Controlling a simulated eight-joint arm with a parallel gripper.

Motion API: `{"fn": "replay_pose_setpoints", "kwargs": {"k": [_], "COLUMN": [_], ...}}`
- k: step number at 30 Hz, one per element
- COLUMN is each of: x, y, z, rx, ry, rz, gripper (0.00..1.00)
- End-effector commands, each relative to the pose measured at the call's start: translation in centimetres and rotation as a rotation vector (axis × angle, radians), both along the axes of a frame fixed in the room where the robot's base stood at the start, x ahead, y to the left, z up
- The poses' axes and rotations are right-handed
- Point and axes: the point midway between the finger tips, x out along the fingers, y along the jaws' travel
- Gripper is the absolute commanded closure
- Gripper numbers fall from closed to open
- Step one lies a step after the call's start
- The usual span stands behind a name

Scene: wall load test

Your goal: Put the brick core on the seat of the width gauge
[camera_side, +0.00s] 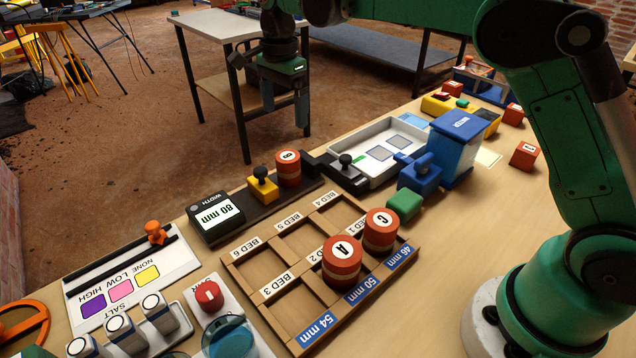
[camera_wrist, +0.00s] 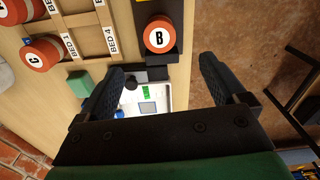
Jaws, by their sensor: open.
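The width gauge (camera_side: 214,216) is a long dark base with a display reading 80 mm and a yellow slider (camera_side: 262,186). Red brick core B (camera_side: 288,167) stands upright on its bar, between the slider and a black end block; it also shows in the wrist view (camera_wrist: 159,36). Core A (camera_side: 342,262) and core C (camera_side: 381,231) stand in the wooden bed tray (camera_side: 240,270). My gripper (camera_side: 285,115) is open and empty, pointing down, above and apart from core B. In the wrist view, core B lies beyond the open fingers (camera_wrist: 162,80).
A white tray (camera_side: 335,142) with grey pads and a blue press-like device (camera_side: 456,145) stand right of the gauge. A green block (camera_side: 404,206) sits beside the bed tray. Several beds are empty.

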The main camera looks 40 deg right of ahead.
Motion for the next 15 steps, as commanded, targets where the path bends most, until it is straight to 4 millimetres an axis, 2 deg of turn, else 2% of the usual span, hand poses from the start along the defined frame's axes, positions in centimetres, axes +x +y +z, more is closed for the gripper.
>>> {"fn": "replay_pose_setpoints", "kwargs": {"k": [5, 8, 11, 15], "x": [-0.2, -0.9, -2.4, -5.8], "y": [0.0, -0.3, -0.7, -1.4], "z": [1.3, 2.2, 3.4, 4.7], "rx": [0.001, 0.001, -0.006, -0.044], "ry": [-0.006, -0.037, -0.097, -0.212], "rz": [0.015, 0.086, 0.23, 0.503], "gripper": [0.09, 0.09, 0.09, 0.09]}}
